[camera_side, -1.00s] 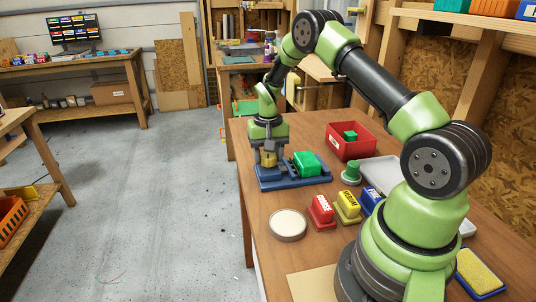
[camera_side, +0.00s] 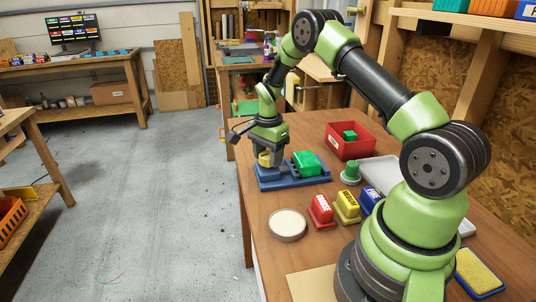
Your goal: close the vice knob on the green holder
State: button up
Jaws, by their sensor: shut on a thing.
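A blue vice base (camera_side: 292,181) lies on the wooden bench with a green block (camera_side: 306,163), the green holder, on its right part. A yellow knob (camera_side: 265,160) sits at the left end of the base. My gripper (camera_side: 268,158) points down over the knob and is shut on it. The fingers hide part of the knob, and its exact angle is hard to tell at this size.
A red bin (camera_side: 351,141) with a green piece stands behind right. A green stamp-like piece (camera_side: 350,173), a red block (camera_side: 321,211), a yellow block (camera_side: 347,207) and a round white-topped dish (camera_side: 287,225) are nearby. A grey tray (camera_side: 381,175) lies farther right.

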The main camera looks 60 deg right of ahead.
aim_at(268, 154)
jog(key=m, duration=0.5)
jog(key=shift+m, duration=0.4)
jog(key=shift+a+m, duration=0.1)
jog(key=shift+m, duration=2)
jog(key=o, duration=0.9)
notch_tip(268, 154, up, 10)
